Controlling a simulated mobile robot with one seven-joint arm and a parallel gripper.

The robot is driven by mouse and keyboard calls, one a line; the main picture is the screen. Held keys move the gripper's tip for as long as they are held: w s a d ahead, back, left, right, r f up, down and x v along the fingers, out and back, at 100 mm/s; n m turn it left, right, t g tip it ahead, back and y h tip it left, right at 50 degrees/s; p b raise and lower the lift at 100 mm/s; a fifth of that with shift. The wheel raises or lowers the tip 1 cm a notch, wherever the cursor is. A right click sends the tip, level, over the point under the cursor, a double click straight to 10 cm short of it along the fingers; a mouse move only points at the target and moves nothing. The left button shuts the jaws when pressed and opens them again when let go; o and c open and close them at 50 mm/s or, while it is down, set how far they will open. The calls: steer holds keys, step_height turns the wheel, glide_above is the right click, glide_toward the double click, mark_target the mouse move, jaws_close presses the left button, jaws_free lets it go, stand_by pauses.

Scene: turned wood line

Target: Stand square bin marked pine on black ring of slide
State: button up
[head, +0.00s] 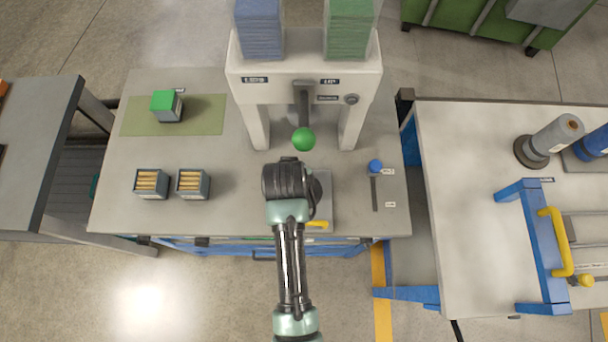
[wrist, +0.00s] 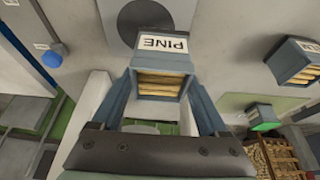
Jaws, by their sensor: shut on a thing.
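My gripper (wrist: 161,82) is shut on a square blue-grey bin (wrist: 160,60) whose white label reads PINE, upside down in the wrist view. The bin holds light wooden pieces, and one finger is on each side of it. The black ring (wrist: 143,20) shows as a dark disc on the grey slide plate (wrist: 112,14), just beyond the bin and partly covered by it. I cannot tell how high the bin is above the plate. In the head view my gripper (head: 291,180) is over the slide plate (head: 322,196) and hides the bin and the ring.
Two bins of wooden pieces (head: 150,182) (head: 193,182) stand on the left of the table. A green-topped bin (head: 167,106) stands on a green mat (head: 205,115). The press frame (head: 262,85) with a green knob (head: 303,139) is behind. A blue knob (head: 375,166) is at right.

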steer(key=shift+d, duration=0.75)
steer(key=shift+d+r+p, duration=0.1)
steer(key=shift+d+p, duration=0.25)
steer(key=shift+d, duration=0.3)
step_height(320, 180, down, 3)
steer(key=shift+f+p, duration=0.15)
steer(key=shift+p, duration=0.25)
steer(key=shift+f, duration=0.2)
steer(key=shift+f, duration=0.15)
steer(key=o, duration=1.4)
